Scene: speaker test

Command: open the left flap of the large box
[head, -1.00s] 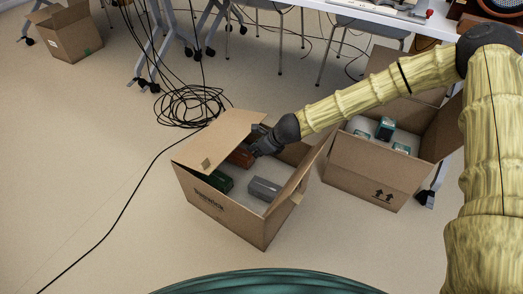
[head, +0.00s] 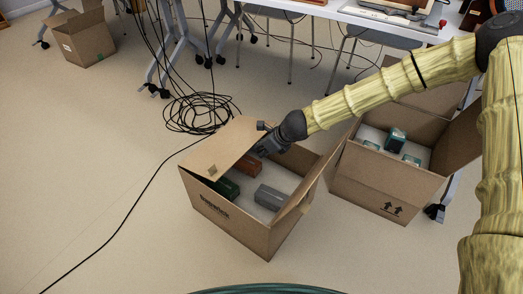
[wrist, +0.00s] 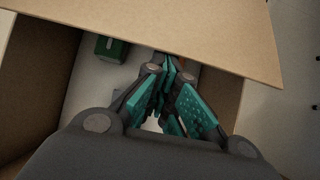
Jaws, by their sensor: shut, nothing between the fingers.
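The large box (head: 228,222) stands open-topped on the floor in the middle of the head view. Its left flap (head: 225,147) is a tan panel slanting inward over the left part of the opening. My gripper (head: 262,150) is at the flap's right edge, over the box's far part. In the wrist view the flap (wrist: 190,30) crosses the top of the picture. My shut, empty fingers (wrist: 168,68) reach to its edge. Whether the tips touch it or lie under it I cannot tell.
Inside the box are a green item (head: 227,187), a grey item (head: 271,197) and a reddish item (head: 248,165). A second open box (head: 375,190) stands close on the right. Coiled cables (head: 200,113) lie behind. Floor at the left is mostly clear.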

